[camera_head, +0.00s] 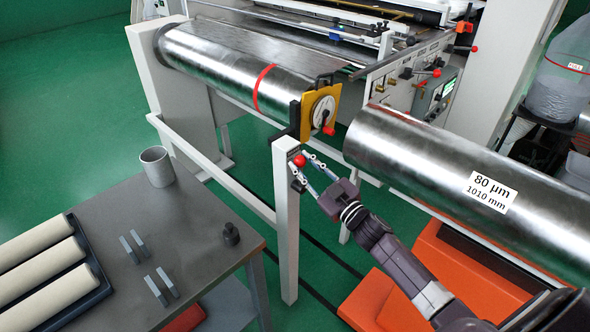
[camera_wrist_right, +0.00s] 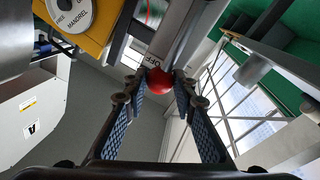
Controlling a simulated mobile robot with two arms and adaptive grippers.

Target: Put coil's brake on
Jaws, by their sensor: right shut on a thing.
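My right gripper (camera_head: 304,166) is at the red ball knob (camera_head: 299,160) on the white post (camera_head: 287,215) below the coil's end. In the right wrist view, the fingertips (camera_wrist_right: 159,80) are closed around the red knob (camera_wrist_right: 160,80), and the word OFF shows on the plate (camera_wrist_right: 153,61) beside it. The shiny foil coil (camera_head: 215,68) with a red band lies on its mandrel above. A yellow plate (camera_head: 309,97) with a round dial (camera_head: 323,108) and a small red knob is at its end; part of its lettering reads MANDREL. My left gripper is not in view.
A large foil roll labelled 80 µm, 1010 mm (camera_head: 430,170) lies to the right above an orange carriage (camera_head: 395,272). A grey table (camera_head: 205,215) at lower left holds a cup (camera_head: 157,167), cores and small bars. The machine (camera_head: 440,70) stands behind.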

